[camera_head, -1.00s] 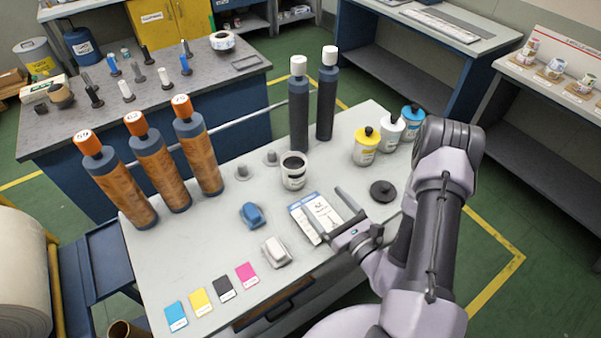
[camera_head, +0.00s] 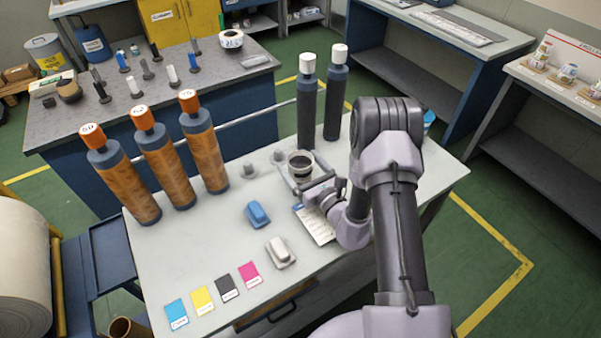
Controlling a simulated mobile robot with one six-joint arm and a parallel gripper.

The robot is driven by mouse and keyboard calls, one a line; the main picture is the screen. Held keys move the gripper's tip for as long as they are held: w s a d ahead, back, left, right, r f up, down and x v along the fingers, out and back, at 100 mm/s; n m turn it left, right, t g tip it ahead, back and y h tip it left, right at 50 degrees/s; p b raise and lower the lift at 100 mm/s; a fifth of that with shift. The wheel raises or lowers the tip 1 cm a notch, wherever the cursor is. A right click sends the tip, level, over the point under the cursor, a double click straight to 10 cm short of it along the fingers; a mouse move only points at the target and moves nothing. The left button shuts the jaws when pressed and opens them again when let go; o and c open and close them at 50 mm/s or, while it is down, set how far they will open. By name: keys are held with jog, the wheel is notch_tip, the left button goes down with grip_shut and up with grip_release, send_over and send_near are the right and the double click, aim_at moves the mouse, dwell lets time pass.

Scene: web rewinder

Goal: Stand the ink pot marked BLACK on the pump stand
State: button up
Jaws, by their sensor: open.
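An open white pot of black ink (camera_head: 300,160) stands upright on the light grey table (camera_head: 190,248); its lettering is too small to read. My gripper (camera_head: 299,171) is low over the table at the pot, open, with its fingers reaching along the pot's two sides. I cannot tell whether they touch it. My wrist comes in from the lower right and covers part of a printed sheet (camera_head: 318,227). I cannot make out with certainty which thing is the pump stand.
Two dark bottles with white caps (camera_head: 307,105) stand close behind the pot. Orange-capped brown cylinders (camera_head: 171,160) stand at the left. A blue block (camera_head: 257,214), a white block (camera_head: 281,251) and colour cards (camera_head: 202,299) lie in front. My arm hides the table's right part.

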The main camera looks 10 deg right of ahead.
grip_shut()
